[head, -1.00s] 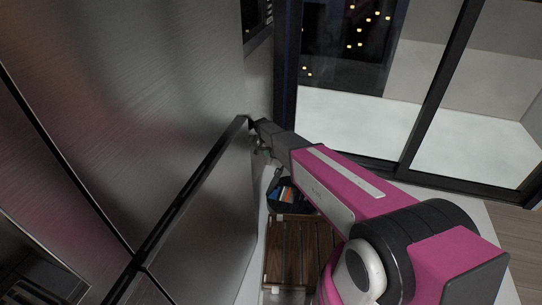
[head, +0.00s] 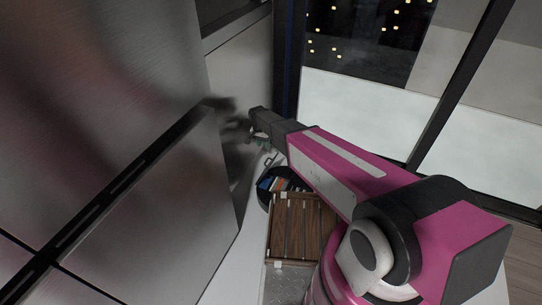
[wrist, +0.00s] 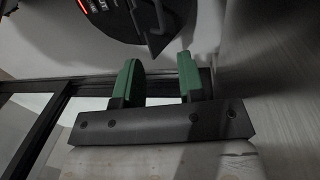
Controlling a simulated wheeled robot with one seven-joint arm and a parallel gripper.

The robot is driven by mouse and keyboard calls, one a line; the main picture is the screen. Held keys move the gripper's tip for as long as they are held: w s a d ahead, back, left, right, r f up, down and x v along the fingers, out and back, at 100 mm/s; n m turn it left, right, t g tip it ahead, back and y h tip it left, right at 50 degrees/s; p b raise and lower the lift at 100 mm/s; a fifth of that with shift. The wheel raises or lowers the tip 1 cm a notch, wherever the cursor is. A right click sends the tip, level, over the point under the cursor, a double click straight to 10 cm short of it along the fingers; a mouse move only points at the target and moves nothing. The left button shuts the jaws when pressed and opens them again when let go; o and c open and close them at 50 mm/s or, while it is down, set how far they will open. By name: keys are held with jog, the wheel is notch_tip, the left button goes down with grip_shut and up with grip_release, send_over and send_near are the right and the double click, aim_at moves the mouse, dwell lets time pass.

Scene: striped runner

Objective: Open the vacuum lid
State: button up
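A dark round body with a glowing red mark and light lettering, which looks like the vacuum (wrist: 120,18), fills the top of the wrist view. A dark angular piece (wrist: 157,40) juts from it toward my fingers; I cannot tell whether this is the lid's edge. My gripper (wrist: 159,68) has two green fingers, apart with nothing between them. In the head view my gripper (head: 262,146) is beside the steel panel, above a dark round object with coloured stripes (head: 277,184), probably the same vacuum. Its lid position is unclear.
A large brushed-steel panel (head: 100,110) stands close on the left. A slatted wooden piece (head: 300,228) lies on the pale surface (head: 238,255) below my arm. Dark-framed glass (head: 365,110) stands behind and to the right.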

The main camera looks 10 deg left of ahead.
jog(key=f, duration=0.3)
jog(key=d+f, duration=0.1)
jog(key=f, duration=0.6)
jog(key=shift+s+d+f, duration=0.15)
jog(key=shift+s+f, duration=0.1)
jog(key=shift+f, duration=0.05)
